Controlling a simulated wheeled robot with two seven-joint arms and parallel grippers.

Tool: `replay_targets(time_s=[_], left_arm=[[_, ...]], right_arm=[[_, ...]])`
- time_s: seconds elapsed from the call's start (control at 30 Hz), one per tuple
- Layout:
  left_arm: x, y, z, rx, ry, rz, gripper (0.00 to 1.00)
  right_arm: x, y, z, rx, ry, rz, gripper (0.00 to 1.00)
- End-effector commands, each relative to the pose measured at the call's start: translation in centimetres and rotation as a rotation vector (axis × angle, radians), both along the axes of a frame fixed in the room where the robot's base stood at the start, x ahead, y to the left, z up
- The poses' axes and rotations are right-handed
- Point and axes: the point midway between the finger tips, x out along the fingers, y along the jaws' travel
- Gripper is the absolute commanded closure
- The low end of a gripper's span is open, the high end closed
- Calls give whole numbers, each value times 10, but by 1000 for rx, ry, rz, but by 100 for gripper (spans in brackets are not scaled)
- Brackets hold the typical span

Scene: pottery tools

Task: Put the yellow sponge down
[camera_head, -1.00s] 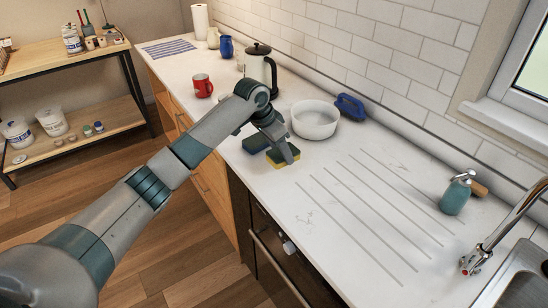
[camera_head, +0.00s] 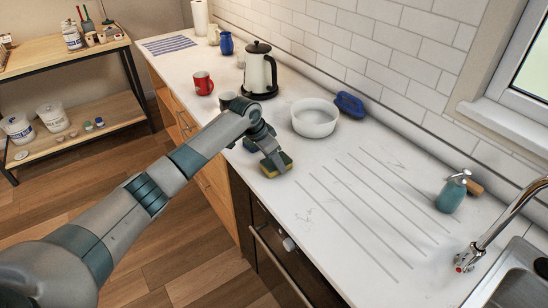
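The yellow sponge (camera_head: 284,168), with a dark green layer, is at the counter's front edge, left of the drainer grooves. My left gripper (camera_head: 274,157) is over it, and its fingers appear shut on it. The sponge is low and close to the counter top; I cannot tell whether it touches. The gripper hides part of the sponge. My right gripper is not in view.
A white bowl (camera_head: 314,118), a blue item (camera_head: 350,104), a kettle (camera_head: 259,72) and a red mug (camera_head: 203,83) stand farther back. The grooved counter (camera_head: 350,210) to the right is clear.

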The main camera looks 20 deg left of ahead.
Motion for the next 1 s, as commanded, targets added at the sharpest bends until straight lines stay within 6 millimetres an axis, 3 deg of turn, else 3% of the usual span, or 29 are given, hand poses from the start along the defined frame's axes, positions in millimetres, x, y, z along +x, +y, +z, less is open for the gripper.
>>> replay_targets(time_s=[0.4,0.43,0.5,1.0], left_arm=[[0,0,-4,0,0,-1,57],[0,0,-4,0,-1,-1,45],[0,0,-4,0,-1,-1,31],[-1,1,4,-2,-2,0,31]], right_arm=[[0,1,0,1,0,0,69],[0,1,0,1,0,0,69],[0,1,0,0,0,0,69],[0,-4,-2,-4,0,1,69]])
